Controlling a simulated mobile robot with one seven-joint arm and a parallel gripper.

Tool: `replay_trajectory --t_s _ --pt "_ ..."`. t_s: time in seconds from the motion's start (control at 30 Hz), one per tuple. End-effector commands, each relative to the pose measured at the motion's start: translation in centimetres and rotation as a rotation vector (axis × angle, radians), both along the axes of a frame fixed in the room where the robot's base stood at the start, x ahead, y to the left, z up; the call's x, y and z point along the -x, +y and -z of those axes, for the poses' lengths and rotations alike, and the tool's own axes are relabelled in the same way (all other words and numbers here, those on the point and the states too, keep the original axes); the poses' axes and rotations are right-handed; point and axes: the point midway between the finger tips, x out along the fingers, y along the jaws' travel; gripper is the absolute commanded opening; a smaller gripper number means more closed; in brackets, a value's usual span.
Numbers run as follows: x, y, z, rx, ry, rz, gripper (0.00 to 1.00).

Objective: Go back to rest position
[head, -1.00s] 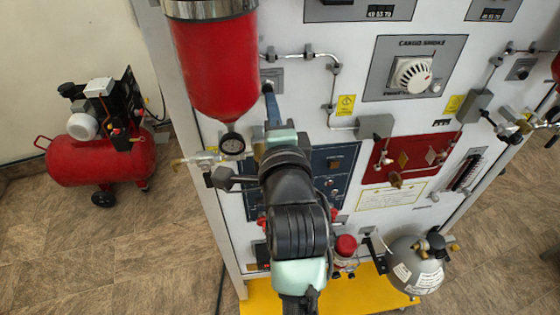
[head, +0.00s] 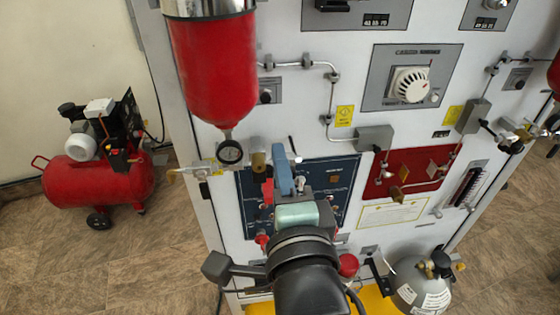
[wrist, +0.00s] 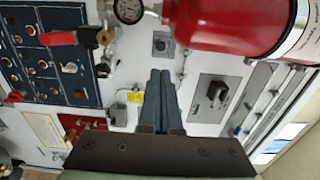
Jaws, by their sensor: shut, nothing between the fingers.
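My gripper (head: 284,160) is in front of the white trainer panel (head: 420,130), over the blue switch panel (head: 340,180) in the head view. Its two blue-grey fingers are together and empty; the wrist view also shows the fingers (wrist: 160,88) side by side with no gap. They appear apart from the panel, though the exact distance is hard to tell. My arm hides part of the lower panel in the head view.
A red cylinder (head: 212,75) with a gauge (head: 229,152) hangs at upper left, close to my gripper; it also shows in the wrist view (wrist: 225,22). A grey bottle (head: 415,287) stands at lower right. A red compressor (head: 98,185) is on the floor at left.

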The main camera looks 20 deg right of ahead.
Motion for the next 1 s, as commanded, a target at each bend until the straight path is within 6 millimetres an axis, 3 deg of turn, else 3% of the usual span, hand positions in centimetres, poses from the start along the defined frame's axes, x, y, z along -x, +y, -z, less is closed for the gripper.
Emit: replay_trajectory --t_s 0.3,0.43,0.57,0.67,0.8,1.0 --pt "0.0 0.0 0.0 0.001 0.000 0.000 0.00" --pt "-0.6 1.0 -2.2 0.115 -0.031 -0.018 0.00" --pt "-1.3 3.4 -7.4 0.389 -0.104 -0.032 0.00" --pt "-1.3 5.8 -12.3 0.653 -0.179 -0.010 0.00" --pt "0.0 9.2 -19.0 1.003 -0.286 0.084 0.00" --pt "3.1 12.9 -25.9 1.371 -0.388 0.284 0.00"
